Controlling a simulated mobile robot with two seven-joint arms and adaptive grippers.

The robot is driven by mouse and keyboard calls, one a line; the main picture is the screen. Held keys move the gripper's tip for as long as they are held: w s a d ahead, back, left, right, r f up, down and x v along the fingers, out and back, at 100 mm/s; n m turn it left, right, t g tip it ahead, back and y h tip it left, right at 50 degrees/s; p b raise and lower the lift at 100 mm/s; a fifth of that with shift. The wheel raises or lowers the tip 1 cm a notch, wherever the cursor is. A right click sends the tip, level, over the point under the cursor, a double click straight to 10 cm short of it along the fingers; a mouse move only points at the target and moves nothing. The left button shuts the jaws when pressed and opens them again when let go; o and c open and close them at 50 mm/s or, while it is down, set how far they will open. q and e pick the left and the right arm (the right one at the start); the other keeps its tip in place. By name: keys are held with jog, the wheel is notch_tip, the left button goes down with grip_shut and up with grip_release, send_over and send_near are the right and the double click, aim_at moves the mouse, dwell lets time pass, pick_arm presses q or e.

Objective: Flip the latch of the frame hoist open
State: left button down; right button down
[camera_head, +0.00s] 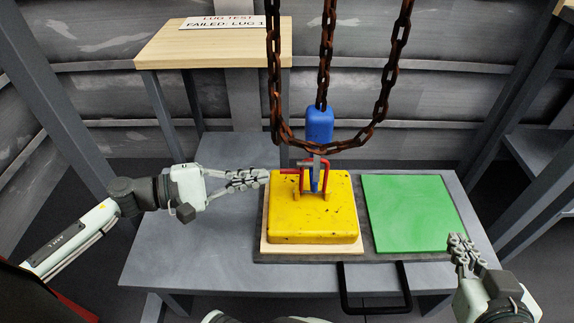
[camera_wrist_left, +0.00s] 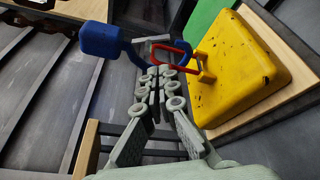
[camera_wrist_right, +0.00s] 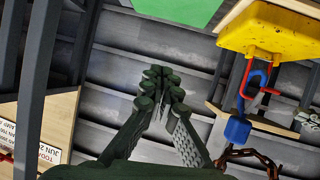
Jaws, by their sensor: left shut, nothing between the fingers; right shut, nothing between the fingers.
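The frame hoist's blue block (camera_head: 320,124) hangs on a rusty chain above the yellow weight (camera_head: 300,222). Its blue hook (camera_wrist_left: 137,55) reaches down to a red loop (camera_wrist_left: 183,57) at the weight's yellow lug (camera_wrist_left: 207,74). A small grey piece (camera_head: 317,160) by the hook may be the latch; its position is hard to tell. My left gripper (camera_head: 264,176) is shut and empty, just left of the red loop; its tips (camera_wrist_left: 160,72) appear close to the hook in the left wrist view. My right gripper (camera_head: 460,242) is shut and empty by the green mat's lower right corner.
The yellow weight sits on a wooden board (camera_head: 268,246) on the grey table (camera_head: 190,255). A green mat (camera_head: 415,212) lies to its right. Rusty chain (camera_head: 385,95) loops around the hoist. A black handle (camera_head: 375,310) projects in front. A wooden shelf (camera_head: 215,50) with a sign stands behind.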

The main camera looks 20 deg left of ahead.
pick_arm(q)
jog(key=shift+s+f+m+g, duration=0.2)
jog(key=shift+s+m+g, duration=0.1)
jog(key=shift+m, duration=0.3)
pick_arm(e)
jog(key=shift+w+a+r, duration=0.15)
jog(key=shift+a+r, duration=0.15)
pick_arm(q)
jog(key=shift+w+d, duration=0.1)
